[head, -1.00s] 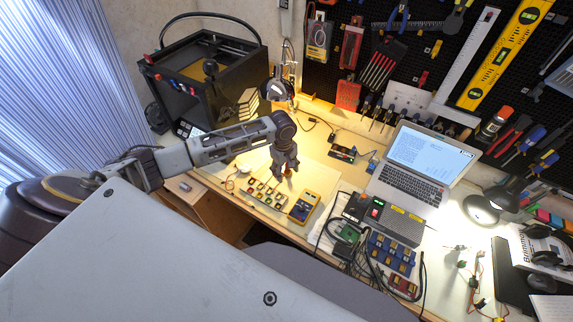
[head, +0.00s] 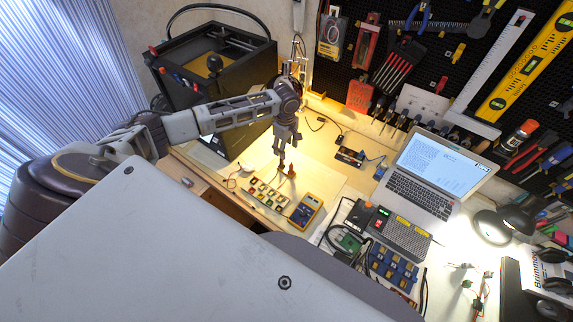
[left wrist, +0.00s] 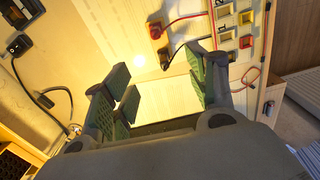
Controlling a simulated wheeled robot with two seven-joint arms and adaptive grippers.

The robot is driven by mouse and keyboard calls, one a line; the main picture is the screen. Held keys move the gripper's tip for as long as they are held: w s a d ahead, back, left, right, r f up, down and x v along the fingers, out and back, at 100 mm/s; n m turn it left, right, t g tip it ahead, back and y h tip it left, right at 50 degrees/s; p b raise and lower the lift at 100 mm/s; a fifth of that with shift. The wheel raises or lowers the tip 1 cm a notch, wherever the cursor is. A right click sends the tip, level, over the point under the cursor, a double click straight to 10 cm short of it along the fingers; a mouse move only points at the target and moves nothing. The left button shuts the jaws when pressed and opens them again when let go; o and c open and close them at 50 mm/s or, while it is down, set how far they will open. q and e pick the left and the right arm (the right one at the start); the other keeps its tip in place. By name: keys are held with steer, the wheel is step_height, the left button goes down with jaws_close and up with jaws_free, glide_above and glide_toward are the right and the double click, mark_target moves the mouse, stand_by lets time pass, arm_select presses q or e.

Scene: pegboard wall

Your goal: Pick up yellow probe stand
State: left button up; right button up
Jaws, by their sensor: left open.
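A small orange-brown upright piece (head: 291,170) stands on the bench right beside my left gripper's fingertips. My left gripper (head: 281,158) points down over the bench, behind the component tray, and is open. In the left wrist view its green-padded fingers (left wrist: 160,88) are spread, with only bare bench surface seen between them. My right gripper is not in view.
A tray of coloured parts (head: 268,194) and a yellow-edged multimeter (head: 306,211) lie in front of the gripper. A black-framed machine (head: 215,75) stands behind left. The laptop (head: 425,190) is to the right. Bare bench lies right of the gripper.

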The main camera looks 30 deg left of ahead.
arm_select(q)
steer(key=shift+f, duration=1.6)
steer(key=b, duration=0.7)
glide_above(286, 169)
steer(key=shift+f, duration=2.7)
steer(key=shift+f, duration=0.1)
